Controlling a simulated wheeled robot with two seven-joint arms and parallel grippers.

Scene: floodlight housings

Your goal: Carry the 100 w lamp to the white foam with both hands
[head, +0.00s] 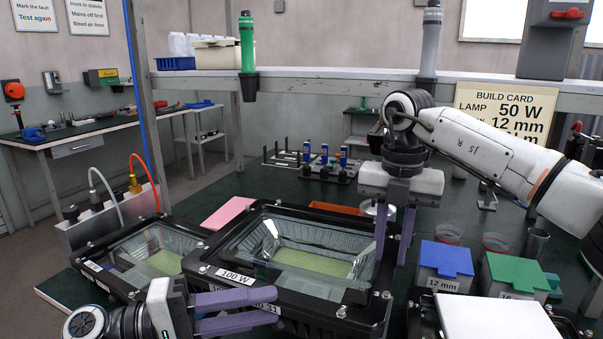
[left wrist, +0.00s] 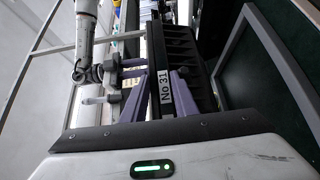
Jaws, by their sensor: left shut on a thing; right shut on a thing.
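The 100 W lamp (head: 215,270) is a black-framed housing with a glass front, in the middle of the head view; its front edge carries a "100 W" label. My left gripper (head: 276,306) is shut on its front edge. In the left wrist view its purple fingers (left wrist: 152,92) straddle the black rim beside the "No 31" label. My right gripper (head: 393,240) points down and is shut on the lamp's right-hand rim. A white slab (head: 495,318), possibly the white foam, lies at the lower right. The lamp's clearance above the bench is hard to tell.
A smaller lamp housing (head: 150,255) sits close at left, by a grey box with hoses (head: 100,220). A pink sheet (head: 228,212) lies behind. Blue (head: 446,260) and green (head: 517,272) lidded bins stand at right. Rows of posts (head: 310,160) stand at the back.

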